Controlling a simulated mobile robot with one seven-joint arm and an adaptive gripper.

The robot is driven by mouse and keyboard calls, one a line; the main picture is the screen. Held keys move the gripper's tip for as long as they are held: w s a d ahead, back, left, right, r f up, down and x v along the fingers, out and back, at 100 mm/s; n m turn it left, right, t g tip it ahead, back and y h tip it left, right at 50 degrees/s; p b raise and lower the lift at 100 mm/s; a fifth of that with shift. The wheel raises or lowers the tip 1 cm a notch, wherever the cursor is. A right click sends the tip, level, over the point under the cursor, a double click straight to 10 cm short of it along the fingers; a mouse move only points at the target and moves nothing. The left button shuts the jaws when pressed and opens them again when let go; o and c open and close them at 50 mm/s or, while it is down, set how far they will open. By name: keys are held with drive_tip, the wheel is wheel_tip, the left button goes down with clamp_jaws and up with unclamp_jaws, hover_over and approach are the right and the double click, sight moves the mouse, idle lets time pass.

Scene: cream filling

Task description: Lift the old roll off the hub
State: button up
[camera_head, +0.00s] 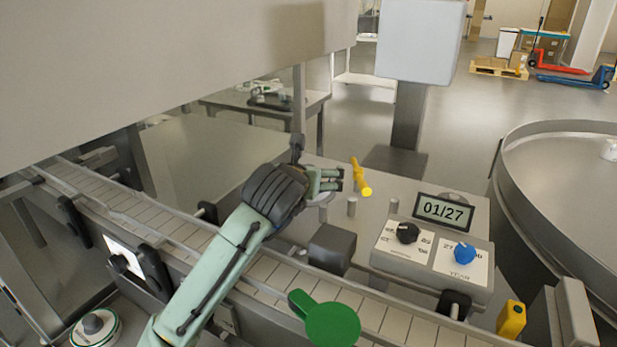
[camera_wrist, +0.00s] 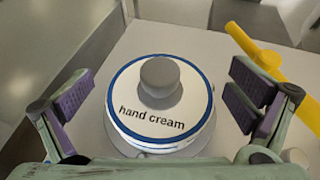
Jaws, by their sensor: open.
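A round white roll with a blue rim, the words "hand cream" and a grey knob on top (camera_wrist: 150,122) fills the middle of the wrist view. My gripper (camera_wrist: 162,95) is open, with one purple-padded finger on each side of the roll and a gap to it on both sides. The hub is hidden under the roll. In the head view my gripper (camera_head: 332,180) is over the grey machine top beside the conveyor. The roll is mostly hidden below the fingers there; only a pale edge (camera_head: 322,199) shows.
A yellow lever (camera_head: 361,178) stands close right of my gripper; it also shows in the wrist view (camera_wrist: 268,60). Short grey posts (camera_head: 352,207) and a dark block (camera_head: 331,249) are near. A white-and-green disc with a grey knob (camera_head: 96,328) sits lower left. A display reads 01/27 (camera_head: 444,211).

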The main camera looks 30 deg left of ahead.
drive_tip(key=shift+w+f, duration=0.1)
drive_tip(key=shift+w, duration=0.1)
drive_tip(key=shift+c, duration=0.6)
drive_tip(key=c, duration=1.1)
